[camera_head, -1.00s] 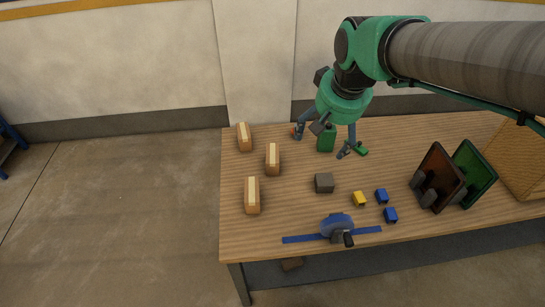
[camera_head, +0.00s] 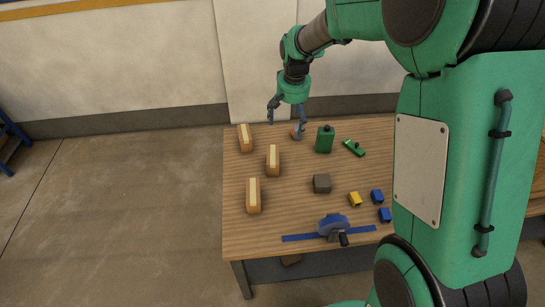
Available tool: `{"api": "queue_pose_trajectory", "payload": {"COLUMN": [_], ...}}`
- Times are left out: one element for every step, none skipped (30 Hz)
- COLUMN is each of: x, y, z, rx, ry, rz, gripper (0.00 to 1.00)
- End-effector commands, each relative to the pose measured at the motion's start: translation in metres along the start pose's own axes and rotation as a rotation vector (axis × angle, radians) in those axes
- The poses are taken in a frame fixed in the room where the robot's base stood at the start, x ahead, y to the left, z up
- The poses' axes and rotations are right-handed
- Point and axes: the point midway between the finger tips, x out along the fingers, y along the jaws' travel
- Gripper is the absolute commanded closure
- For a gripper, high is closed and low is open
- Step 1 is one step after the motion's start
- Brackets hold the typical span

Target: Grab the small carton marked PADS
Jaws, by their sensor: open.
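Three small tan boxes with pale tops stand on the left part of the wooden table: a back one (camera_head: 245,138), a middle one (camera_head: 272,160) and a front one (camera_head: 253,195). No lettering is readable, so I cannot tell which, if any, is marked PADS. My gripper (camera_head: 291,139) is open and empty, pointing down near the table's back edge. In the picture it is right of the back box and above the middle box. Its height over the table is hard to judge.
A green canister (camera_head: 325,140) and a small green item (camera_head: 354,148) stand right of my gripper. A grey block (camera_head: 322,183), a yellow block (camera_head: 354,199), blue blocks (camera_head: 377,196) and a blue tool (camera_head: 333,227) lie nearer. My arm hides the table's right side.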

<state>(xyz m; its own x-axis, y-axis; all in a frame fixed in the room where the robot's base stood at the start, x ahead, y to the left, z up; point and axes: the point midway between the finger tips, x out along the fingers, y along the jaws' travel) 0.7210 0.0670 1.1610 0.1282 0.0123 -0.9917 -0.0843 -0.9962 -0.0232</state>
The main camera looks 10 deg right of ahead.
Motion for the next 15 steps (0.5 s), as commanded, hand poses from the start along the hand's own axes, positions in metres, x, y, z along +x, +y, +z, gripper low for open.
{"api": "queue_pose_trajectory", "payload": {"x": [0.011, 0.018, 0.027, 0.033, 0.04, 0.05, 0.057, 0.064, 0.074, 0.082, 0.089, 0.1, 0.107, 0.114, 0.122], "y": [-0.004, -0.006, -0.008, -0.011, -0.012, -0.015, -0.017, -0.019, -0.021, -0.023, -0.024, -0.027, -0.028, -0.03, -0.032], "z": [-0.007, -0.011, -0.017, -0.021, -0.025, -0.029, -0.033, -0.036, -0.04, -0.043, -0.045, -0.048, -0.05, -0.052, -0.054], "rx": [0.002, 0.003, 0.005, 0.007, 0.008, 0.01, 0.011, 0.012, 0.015, 0.016, 0.018, 0.02, 0.022, 0.023, 0.024], "ry": [-0.014, -0.02, -0.028, -0.033, -0.04, -0.048, -0.053, -0.06, -0.067, -0.074, -0.08, -0.087, -0.093, -0.098, -0.104], "rz": [0.002, 0.003, 0.005, 0.005, 0.007, 0.008, 0.009, 0.01, 0.012, 0.013, 0.014, 0.016, 0.017, 0.018, 0.02], "gripper": [0.14, 0.14, 0.14, 0.14, 0.14, 0.14, 0.14, 0.14, 0.14, 0.14, 0.14, 0.14, 0.14, 0.14, 0.14]}}
